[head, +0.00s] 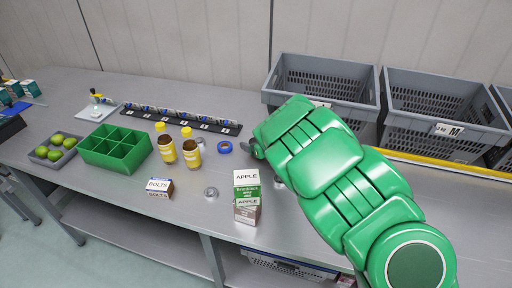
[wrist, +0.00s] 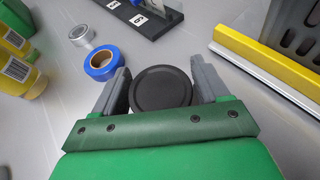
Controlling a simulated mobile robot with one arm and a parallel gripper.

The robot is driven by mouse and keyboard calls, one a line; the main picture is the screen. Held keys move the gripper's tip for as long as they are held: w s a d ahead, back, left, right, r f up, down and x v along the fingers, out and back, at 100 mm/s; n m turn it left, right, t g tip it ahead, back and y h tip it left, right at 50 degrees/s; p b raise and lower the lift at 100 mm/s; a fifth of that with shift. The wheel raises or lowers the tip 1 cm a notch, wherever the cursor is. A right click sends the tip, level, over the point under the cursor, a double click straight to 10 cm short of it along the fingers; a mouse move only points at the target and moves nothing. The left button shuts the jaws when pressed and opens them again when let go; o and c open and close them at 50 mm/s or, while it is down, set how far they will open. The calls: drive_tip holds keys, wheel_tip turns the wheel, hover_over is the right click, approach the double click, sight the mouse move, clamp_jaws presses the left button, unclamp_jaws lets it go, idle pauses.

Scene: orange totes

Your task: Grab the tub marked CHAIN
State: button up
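A round container with a black lid (wrist: 160,88) stands between the two grey fingers of my gripper (wrist: 161,80) in the wrist view. I see it from above, so no side label shows and I cannot read CHAIN on it. The fingers are apart, one on each side of the lid, close to its edges; whether they touch it I cannot tell. In the head view my green arm hides this container, and only a dark finger of my gripper (head: 256,150) shows beside the arm.
A blue tape roll (wrist: 101,62) lies left of my gripper, with a silver roll (wrist: 81,34) beyond. Yellow-labelled bottles (head: 190,150), an APPLE carton (head: 247,197) and a BOLTS box (head: 159,188) stand on the bench. Grey crates (head: 440,105) stand behind a yellow rail (head: 450,165).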

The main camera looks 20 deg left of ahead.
drive_tip(key=c, duration=0.8)
drive_tip(key=shift+r, duration=0.1)
drive_tip(key=shift+r, duration=0.9)
drive_tip(key=s+d+r, duration=0.6)
drive_tip(key=s+r, duration=0.5)
drive_tip(key=s, duration=0.1)
drive_tip(key=shift+s+d, duration=0.15)
drive_tip(key=shift+d, duration=0.2)
